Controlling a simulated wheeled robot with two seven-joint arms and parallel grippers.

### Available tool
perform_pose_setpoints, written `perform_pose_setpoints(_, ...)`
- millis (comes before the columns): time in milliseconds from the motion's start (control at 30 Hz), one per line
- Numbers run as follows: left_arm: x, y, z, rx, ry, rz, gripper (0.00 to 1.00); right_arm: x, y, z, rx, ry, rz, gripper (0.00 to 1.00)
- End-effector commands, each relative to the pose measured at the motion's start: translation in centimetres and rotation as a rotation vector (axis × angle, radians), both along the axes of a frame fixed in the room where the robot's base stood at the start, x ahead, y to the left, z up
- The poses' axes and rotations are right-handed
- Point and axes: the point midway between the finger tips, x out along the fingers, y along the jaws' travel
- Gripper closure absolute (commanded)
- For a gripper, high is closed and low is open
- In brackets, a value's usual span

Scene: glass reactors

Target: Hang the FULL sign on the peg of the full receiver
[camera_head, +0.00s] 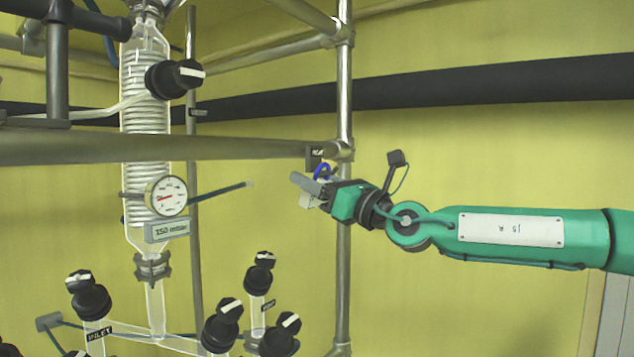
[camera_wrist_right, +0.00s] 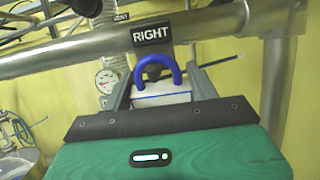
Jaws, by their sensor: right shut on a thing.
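My right gripper (camera_head: 311,184) is shut on a white sign (camera_head: 308,200) with a blue loop handle (camera_head: 322,171), in front of the metal frame. In the right wrist view the white sign (camera_wrist_right: 163,96) sits between the fingers (camera_wrist_right: 161,94), and its blue loop (camera_wrist_right: 158,68) stands up just below a black label reading RIGHT (camera_wrist_right: 151,33). A dark vertical piece shows behind the loop; I cannot tell whether the loop touches it. The sign's lettering cannot be read. No receiver is clearly in view. My left gripper is not in view.
A horizontal metal rail (camera_head: 230,149) meets an upright post (camera_head: 344,90) close to my right gripper. A glass coil condenser (camera_head: 145,80), a pressure gauge (camera_head: 167,196) marked 150 mbar and several black-knobbed valves (camera_head: 222,325) stand to the left. The wall side at right is open.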

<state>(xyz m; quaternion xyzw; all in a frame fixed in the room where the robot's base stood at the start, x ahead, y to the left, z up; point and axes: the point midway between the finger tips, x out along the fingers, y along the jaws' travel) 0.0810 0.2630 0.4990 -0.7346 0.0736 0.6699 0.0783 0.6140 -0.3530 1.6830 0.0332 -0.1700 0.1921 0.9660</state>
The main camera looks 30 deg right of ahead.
Motion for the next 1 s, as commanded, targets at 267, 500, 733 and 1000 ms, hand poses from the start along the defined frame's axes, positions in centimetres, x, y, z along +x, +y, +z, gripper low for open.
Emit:
perform_pose_setpoints(267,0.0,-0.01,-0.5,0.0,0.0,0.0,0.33,0.07,0.05,-0.29,0.0,0.0,0.0,0.63)
perform_pose_setpoints(500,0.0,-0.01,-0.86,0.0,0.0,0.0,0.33,0.11,0.1,-0.48,0.0,0.0,0.0,0.63)
perform_pose_setpoints(733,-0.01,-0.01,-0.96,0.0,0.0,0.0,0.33,0.14,0.12,-0.49,0.0,0.0,0.0,0.63)
perform_pose_setpoints(1000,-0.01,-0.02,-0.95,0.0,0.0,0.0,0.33,0.15,0.11,-0.49,0.0,0.0,0.0,0.63)
